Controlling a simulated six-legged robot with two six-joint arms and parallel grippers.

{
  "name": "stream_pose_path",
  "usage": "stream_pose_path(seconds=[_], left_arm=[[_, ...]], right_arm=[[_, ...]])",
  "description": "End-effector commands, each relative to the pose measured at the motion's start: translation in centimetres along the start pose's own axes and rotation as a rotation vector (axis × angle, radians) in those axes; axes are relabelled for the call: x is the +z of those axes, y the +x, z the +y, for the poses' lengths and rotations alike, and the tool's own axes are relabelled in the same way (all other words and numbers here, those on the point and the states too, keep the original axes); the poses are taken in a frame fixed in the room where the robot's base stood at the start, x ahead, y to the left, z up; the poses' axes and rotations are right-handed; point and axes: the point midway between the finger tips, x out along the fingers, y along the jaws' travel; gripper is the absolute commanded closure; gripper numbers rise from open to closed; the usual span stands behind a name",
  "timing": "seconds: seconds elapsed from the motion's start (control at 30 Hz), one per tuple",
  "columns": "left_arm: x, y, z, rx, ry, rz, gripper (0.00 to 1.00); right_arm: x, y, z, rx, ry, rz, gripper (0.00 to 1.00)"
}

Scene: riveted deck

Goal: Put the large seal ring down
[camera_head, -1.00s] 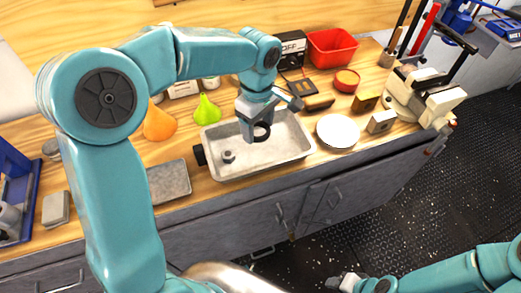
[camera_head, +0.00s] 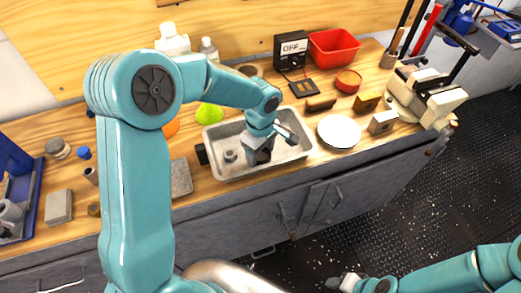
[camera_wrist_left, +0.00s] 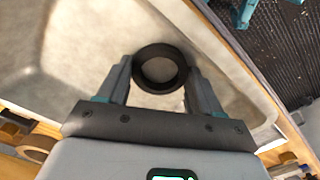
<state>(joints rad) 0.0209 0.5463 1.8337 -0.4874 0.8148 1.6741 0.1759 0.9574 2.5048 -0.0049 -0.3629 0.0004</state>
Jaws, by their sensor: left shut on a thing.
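The large seal ring is a thick black ring (camera_wrist_left: 160,50) in the left wrist view, held between the two fingers with its hole facing the camera. My left gripper (camera_head: 259,159) is shut on it, low inside the grey metal tray (camera_head: 287,156). In the head view the ring is hard to tell from the dark fingers. In the wrist view the pale tray floor lies behind the ring; I cannot tell whether the ring touches it. My right gripper (camera_head: 345,283) is at the bottom edge, away from the bench, too small to read.
A small grey fitting (camera_head: 230,156) is in the tray, left of the gripper. A black cylinder (camera_head: 201,154) is at the tray's left end. A white plate (camera_head: 339,131) lies right of the tray. A grey block (camera_head: 180,178) lies front left.

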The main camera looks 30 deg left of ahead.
Motion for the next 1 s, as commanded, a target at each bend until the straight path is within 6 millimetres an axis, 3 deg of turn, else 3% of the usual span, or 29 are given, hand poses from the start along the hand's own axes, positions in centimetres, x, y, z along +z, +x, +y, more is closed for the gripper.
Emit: stream_pose_path(seconds=[0.07,0.1,0.17,0.57,1.0], left_arm=[[0.0,0.4,0.0,0.0,0.0,0.0,0.64],[0.0,0.3,0.0,0.0,0.0,0.0,0.28],[0.0,0.2,0.0,0.0,0.0,0.0,0.09],[0.0,-0.6,0.1,0.002,0.0,0.001,0.09],[0.0,-9.9,0.1,0.003,0.0,0.001,0.09]], right_arm=[[0.0,0.4,0.2,0.0,0.0,0.0,0.57],[0.0,0.4,0.1,0.0,0.0,0.0,0.57],[0.0,0.3,0.1,0.0,0.0,0.0,0.57],[0.0,-0.2,-0.1,0.0,0.0,0.0,0.57],[0.0,0.1,0.0,0.0,0.0,0.0,0.57]])
